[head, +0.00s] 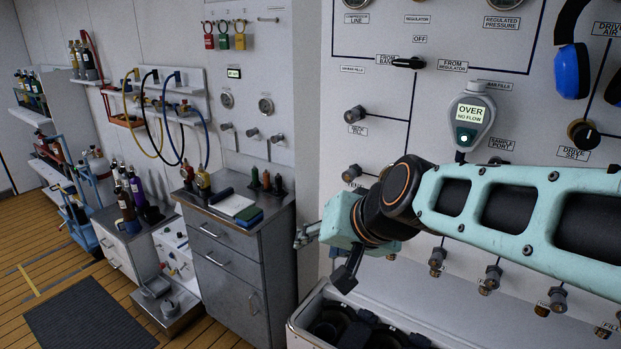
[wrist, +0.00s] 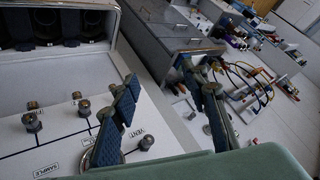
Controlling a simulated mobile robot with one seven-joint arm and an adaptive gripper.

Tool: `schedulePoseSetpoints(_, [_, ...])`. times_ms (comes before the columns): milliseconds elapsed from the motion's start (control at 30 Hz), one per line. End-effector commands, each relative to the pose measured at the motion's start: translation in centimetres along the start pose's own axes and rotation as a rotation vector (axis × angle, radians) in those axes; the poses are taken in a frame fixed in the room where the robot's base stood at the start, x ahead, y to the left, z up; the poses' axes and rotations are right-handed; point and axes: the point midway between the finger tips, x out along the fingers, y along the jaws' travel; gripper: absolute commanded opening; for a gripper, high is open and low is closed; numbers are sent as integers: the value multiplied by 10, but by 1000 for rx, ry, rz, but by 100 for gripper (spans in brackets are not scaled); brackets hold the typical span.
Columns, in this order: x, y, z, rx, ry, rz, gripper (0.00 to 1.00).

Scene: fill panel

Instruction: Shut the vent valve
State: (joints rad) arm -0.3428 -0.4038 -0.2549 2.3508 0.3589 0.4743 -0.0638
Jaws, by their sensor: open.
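A label reading VENT (wrist: 138,131) shows on the white panel in the wrist view, between my fingers and low in the picture. A small grey knob (wrist: 147,143) sits right beside it, apparently the vent valve; whether it is open or shut I cannot tell. My gripper (wrist: 170,90) is open, one finger on each side of the picture, with nothing held between the tips. The left finger partly covers a round fitting beside the label. In the head view my gripper (head: 322,258) is in front of the panel's lower left edge, and my arm hides part of the panel there.
Several other knobs (wrist: 32,122) stand out from the panel. An open case (head: 303,318) with dark round items lies below my gripper. A grey cabinet (head: 228,240) stands to the left.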

Motion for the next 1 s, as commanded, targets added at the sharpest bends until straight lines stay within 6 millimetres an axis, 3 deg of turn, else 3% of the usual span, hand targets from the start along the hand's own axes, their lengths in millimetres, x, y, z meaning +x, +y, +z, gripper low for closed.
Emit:
schedulePoseSetpoints(33, [24,-5,-9,30,19,-16,41])
schedulePoseSetpoints(300, [117,-3,-67,162,195,38,41])
schedulePoseSetpoints(533, [173,22,-100,166,383,221,41])
schedulePoseSetpoints(633, [184,33,-113,135,478,323,41])
schedulePoseSetpoints(767, [184,40,-128,74,615,463,41])
schedulePoseSetpoints(1000, [152,28,-148,-37,859,681,41])
